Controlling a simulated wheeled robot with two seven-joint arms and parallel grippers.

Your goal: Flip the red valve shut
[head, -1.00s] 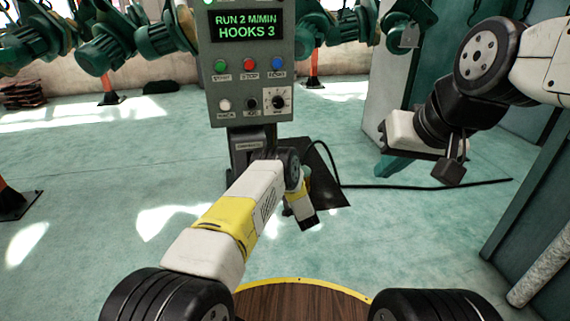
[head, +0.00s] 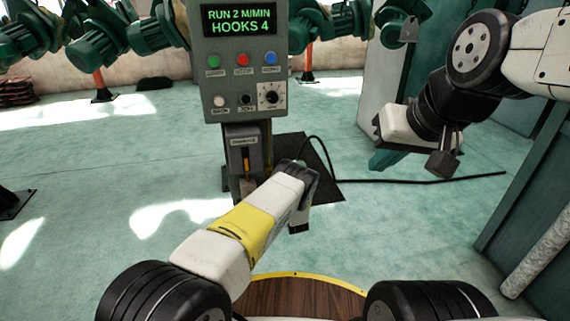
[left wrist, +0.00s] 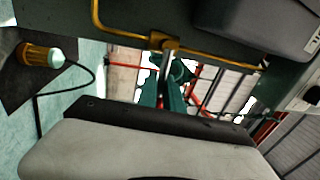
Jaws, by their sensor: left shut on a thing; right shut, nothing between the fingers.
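I cannot make out a red valve in either view. In the head view my left arm reaches toward the foot of the control pedestal, and my left gripper (head: 299,222) hangs at its end, mostly hidden behind the forearm. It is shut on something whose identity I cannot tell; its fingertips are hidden. In the left wrist view a pale block with a dark edge fills the bottom, and a yellow pipe with a fitting (left wrist: 163,42) crosses the top. My right gripper (head: 379,130) is shut and empty, raised at the right, away from the pedestal.
The grey control box (head: 243,60) reads HOOKS 4. Below it is a small box with a yellow-orange slot (head: 245,160). A dark mat (head: 322,178) and a black cable lie behind. An orange, white-ended object (left wrist: 40,55) shows in the wrist view. Green motors hang behind.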

